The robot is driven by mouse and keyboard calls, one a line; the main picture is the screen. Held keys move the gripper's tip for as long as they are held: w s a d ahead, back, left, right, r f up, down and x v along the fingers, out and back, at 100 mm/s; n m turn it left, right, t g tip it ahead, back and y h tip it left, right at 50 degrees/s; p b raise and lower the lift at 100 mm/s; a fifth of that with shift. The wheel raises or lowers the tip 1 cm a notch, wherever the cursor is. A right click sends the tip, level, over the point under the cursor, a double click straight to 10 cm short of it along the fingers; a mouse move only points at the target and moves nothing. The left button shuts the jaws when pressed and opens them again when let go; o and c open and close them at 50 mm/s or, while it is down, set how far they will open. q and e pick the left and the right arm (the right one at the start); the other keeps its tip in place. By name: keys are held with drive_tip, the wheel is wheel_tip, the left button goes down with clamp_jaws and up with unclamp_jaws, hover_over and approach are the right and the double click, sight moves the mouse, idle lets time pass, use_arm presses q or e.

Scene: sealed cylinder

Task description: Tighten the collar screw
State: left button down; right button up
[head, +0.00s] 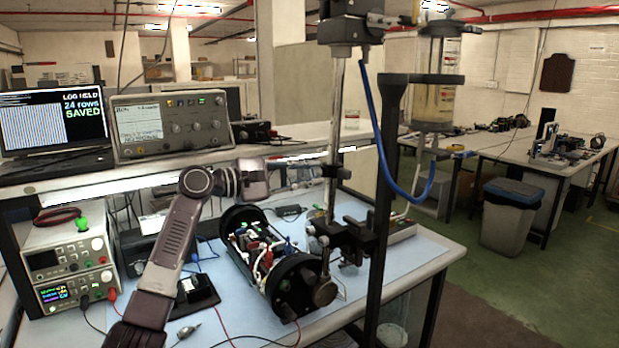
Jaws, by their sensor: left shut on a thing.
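My left gripper (323,173) reaches in from the left above the bench and is side-on at the pale upright post (338,115). It is shut on a small part at the post, apparently the collar screw; the fingers hide most of it. A black clamp block (345,32) sits at the top of the post. A clear cylinder (437,85) with dark end rings hangs at the right, with a blue hose (382,140) beside it. A black open-sided housing (291,285) with wired electronics lies on the blue mat below. My right gripper is not in view.
A dark upright frame leg (383,190) stands right of the post. Dark clamp parts (350,240) sit low by the post. Power supplies (70,262) stand at left. An oscilloscope (172,126) and laptop (45,122) stand on the shelf.

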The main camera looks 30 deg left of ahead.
use_arm(q)
drive_tip(key=m+b, duration=0.1)
drive_tip(key=m, duration=0.5)
drive_tip(key=shift+m+g, duration=0.3)
drive_tip(key=shift+g, duration=0.1)
drive_tip(key=m+b, duration=0.1)
drive_tip(key=m, duration=0.5)
drive_tip(key=shift+b, duration=0.3)
drive_tip(key=m+y+b, duration=0.1)
drive_tip(key=m, duration=0.5)
drive_tip(key=shift+d, duration=0.15)
drive_tip(key=m+b, duration=0.1)
drive_tip(key=m, duration=0.4)
drive_tip(key=shift+m+y, duration=0.4)
drive_tip(key=c, duration=2.2)
unclamp_jaws()
drive_tip(key=o, duration=0.5)
drive_tip(key=shift+s+r, duration=0.2)
drive_tip(key=shift+s, duration=0.1)
drive_tip(key=shift+c, duration=0.2)
